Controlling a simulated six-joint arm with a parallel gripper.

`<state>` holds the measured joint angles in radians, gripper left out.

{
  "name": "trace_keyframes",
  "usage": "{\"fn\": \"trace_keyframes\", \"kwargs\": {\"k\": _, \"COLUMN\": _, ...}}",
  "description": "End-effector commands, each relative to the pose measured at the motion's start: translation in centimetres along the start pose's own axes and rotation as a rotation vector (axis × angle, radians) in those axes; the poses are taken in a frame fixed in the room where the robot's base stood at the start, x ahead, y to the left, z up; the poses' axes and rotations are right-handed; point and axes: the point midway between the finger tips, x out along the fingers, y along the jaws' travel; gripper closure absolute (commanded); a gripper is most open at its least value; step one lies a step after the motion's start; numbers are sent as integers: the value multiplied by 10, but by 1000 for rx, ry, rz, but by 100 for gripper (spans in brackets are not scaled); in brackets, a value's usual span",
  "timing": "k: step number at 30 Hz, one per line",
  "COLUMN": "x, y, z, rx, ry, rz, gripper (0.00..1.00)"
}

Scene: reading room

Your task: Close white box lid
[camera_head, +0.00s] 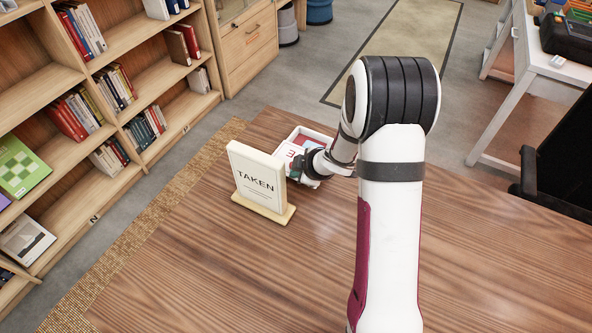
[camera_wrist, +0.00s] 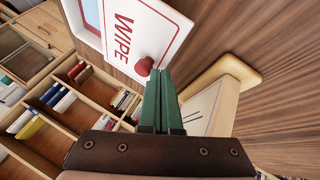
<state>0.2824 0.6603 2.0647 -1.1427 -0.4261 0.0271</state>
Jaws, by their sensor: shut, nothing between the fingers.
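A white box (camera_head: 312,131) stands on the wooden table behind the "TAKEN" sign, partly hidden by my arm. In the wrist view, its white lid (camera_wrist: 140,22) carries red "WIPE" lettering, a red border line and a red knob (camera_wrist: 143,66). A bluish part of the box inside (camera_wrist: 92,14) shows past the lid's left edge, so the box is partly open. My gripper (camera_wrist: 158,75) has its green fingers together, with the tips right beside the knob; I cannot tell if they touch it. It also shows small at the box in the head view (camera_head: 300,166).
The cream "TAKEN" sign (camera_head: 258,181) stands upright just left of the box and close to my fingers in the wrist view. Bookshelves (camera_head: 120,75) line the left. The table's front and right areas (camera_head: 480,240) are clear. A black chair (camera_head: 560,160) is at the right.

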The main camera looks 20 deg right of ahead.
Motion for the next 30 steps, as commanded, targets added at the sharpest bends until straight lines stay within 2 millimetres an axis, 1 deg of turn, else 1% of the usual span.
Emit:
{"fn": "trace_keyframes", "kwargs": {"k": 10, "x": 1, "y": 3, "z": 1, "rx": 0, "ry": 1, "rz": 1, "gripper": 100}}
{"fn": "trace_keyframes", "kwargs": {"k": 11, "x": 2, "y": 6, "z": 1, "rx": -1, "ry": 2, "rz": 2, "gripper": 100}}
{"fn": "trace_keyframes", "kwargs": {"k": 14, "x": 7, "y": 22, "z": 8, "rx": -1, "ry": 5, "rz": 3, "gripper": 100}}
{"fn": "trace_keyframes", "kwargs": {"k": 18, "x": 15, "y": 53, "z": 23, "rx": -1, "ry": 5, "rz": 4, "gripper": 100}}
{"fn": "trace_keyframes", "kwargs": {"k": 21, "x": 20, "y": 70, "z": 30, "rx": -1, "ry": 5, "rz": 4, "gripper": 100}}
{"fn": "trace_keyframes", "kwargs": {"k": 24, "x": 22, "y": 80, "z": 36, "rx": -1, "ry": 2, "rz": 2, "gripper": 100}}
{"fn": "trace_keyframes", "kwargs": {"k": 30, "x": 23, "y": 83, "z": 38, "rx": 0, "ry": 0, "rz": 1, "gripper": 100}}
